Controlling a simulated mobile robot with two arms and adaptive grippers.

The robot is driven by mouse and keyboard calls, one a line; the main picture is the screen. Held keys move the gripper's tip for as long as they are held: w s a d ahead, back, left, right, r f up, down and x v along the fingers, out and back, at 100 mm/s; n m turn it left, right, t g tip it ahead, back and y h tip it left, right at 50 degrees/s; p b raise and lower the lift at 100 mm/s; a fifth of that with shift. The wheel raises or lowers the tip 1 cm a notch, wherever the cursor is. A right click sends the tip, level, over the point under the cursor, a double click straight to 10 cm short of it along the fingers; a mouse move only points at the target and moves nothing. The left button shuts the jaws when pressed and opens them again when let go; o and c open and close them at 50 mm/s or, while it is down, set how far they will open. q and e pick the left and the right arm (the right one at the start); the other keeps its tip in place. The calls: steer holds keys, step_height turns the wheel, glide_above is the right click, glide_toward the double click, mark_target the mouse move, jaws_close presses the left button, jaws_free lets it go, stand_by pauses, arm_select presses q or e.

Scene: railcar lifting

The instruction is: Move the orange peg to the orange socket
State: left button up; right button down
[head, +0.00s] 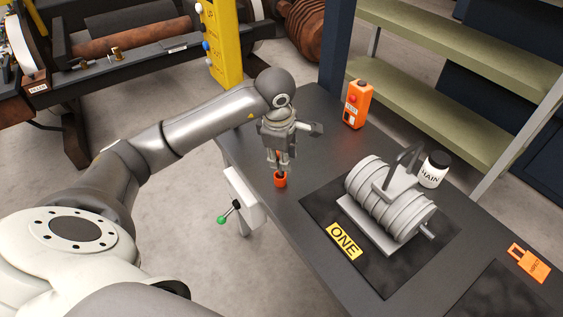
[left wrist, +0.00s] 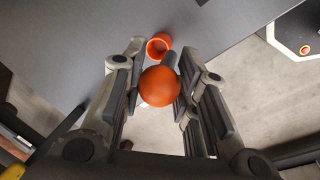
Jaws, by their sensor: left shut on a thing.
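The orange peg has a round orange knob (left wrist: 160,88) and a dark shaft (left wrist: 169,62). My left gripper (head: 281,166) is shut on it; in the left wrist view the knob sits between the two fingers (left wrist: 155,92). The orange socket (head: 280,180) is a short ring near the table's left edge, just below the fingers in the head view. It also shows in the left wrist view (left wrist: 157,46), its opening partly visible, with the shaft's end overlapping its right side. I cannot tell whether the shaft touches the socket. My right gripper is not in view.
A grey ribbed drum with a handle (head: 385,203) stands on a dark mat beside a yellow "ONE" plate (head: 344,241). A white jar (head: 433,169), an orange control box (head: 356,104) and an orange tag (head: 529,263) are also on the table (head: 290,240). A green-knobbed lever (head: 222,219) projects from its left side.

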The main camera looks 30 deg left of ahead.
arm_select(q)
steer(key=f, duration=0.1)
steer(key=w+a+f+p, duration=0.1)
steer(key=f, duration=0.1)
steer(key=w+f, duration=0.1)
steer(key=f, duration=0.1)
steer(key=shift+a+f, duration=0.2)
steer(key=shift+a, duration=0.15)
steer(key=shift+f, duration=0.3)
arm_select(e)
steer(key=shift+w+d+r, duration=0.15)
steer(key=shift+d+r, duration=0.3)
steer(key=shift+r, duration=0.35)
arm_select(q)
steer(key=shift+f, duration=0.2)
steer(key=o, duration=1.1)
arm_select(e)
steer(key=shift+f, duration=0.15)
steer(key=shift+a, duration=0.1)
